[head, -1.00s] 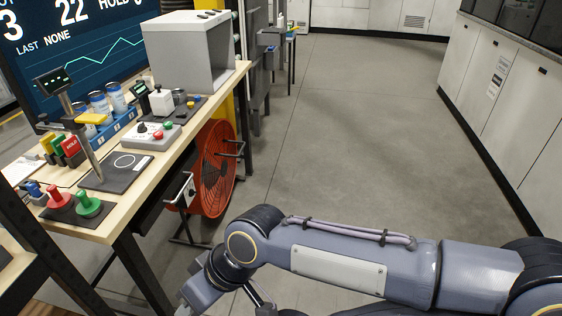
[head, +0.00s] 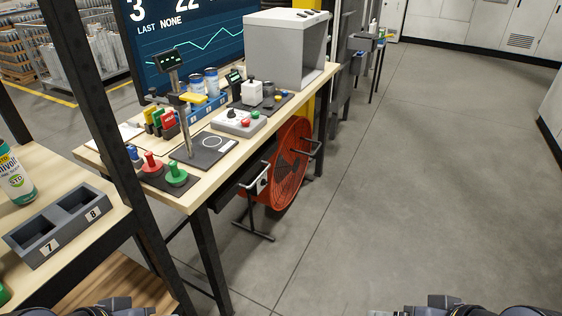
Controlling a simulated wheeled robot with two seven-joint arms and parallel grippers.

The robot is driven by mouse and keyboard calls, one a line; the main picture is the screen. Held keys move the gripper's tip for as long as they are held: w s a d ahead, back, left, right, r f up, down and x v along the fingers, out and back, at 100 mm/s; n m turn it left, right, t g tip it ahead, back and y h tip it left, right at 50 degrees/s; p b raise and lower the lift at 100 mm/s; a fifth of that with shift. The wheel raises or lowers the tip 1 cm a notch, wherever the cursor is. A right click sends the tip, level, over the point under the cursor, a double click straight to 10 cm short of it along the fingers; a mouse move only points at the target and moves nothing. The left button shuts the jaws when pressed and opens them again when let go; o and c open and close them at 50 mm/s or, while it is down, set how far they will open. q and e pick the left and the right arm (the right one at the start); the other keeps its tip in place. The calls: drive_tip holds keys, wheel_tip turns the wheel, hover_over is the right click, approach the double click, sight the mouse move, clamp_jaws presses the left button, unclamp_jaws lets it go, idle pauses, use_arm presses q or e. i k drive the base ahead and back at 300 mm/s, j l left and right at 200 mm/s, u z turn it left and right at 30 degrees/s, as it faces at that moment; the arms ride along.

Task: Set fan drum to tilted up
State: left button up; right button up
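The fan drum (head: 290,165) is a round red-orange drum on a dark floor stand (head: 252,226). It stands on the floor under and beside the right end of the wooden workbench, in the middle of the head view. Its round face is turned to the right and looks close to upright; its exact tilt is hard to tell. Dark handles (head: 310,148) stick out from its side. The bench hides part of its left side. Only small parts of my two arms show at the bottom edge. Both grippers are out of view.
The wooden workbench (head: 205,190) carries a grey box (head: 284,48), a control box (head: 239,122), red and green stamps, and cans. A dark post (head: 100,130) and a shelf with a grey tray (head: 55,226) stand at left. The floor (head: 400,180) right of the fan is clear.

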sight(289, 164)
drive_tip(key=i+l+u, duration=0.1)
drive_tip(key=u, duration=0.3)
drive_tip(key=i+l+u, duration=0.2)
drive_tip(key=u, duration=0.2)
drive_tip(key=i+l+u, duration=0.2)
drive_tip(key=i+l, duration=0.15)
drive_tip(key=l, duration=0.3)
drive_tip(key=i+l+u, duration=0.1)
drive_tip(key=l, duration=0.25)
drive_tip(key=i+l+u, duration=0.1)
drive_tip(key=i+l, duration=0.15)
drive_tip(key=l, duration=0.15)
drive_tip(key=i+l+u, duration=0.1)
drive_tip(key=l, duration=0.25)
drive_tip(key=i+l, duration=0.15)
drive_tip(key=l, duration=0.15)
drive_tip(key=i+l, duration=0.1)
drive_tip(key=l, duration=0.25)
drive_tip(key=i+l, duration=0.15)
drive_tip(key=l, duration=0.15)
drive_tip(key=i+l, duration=0.1)
drive_tip(key=l, duration=0.2)
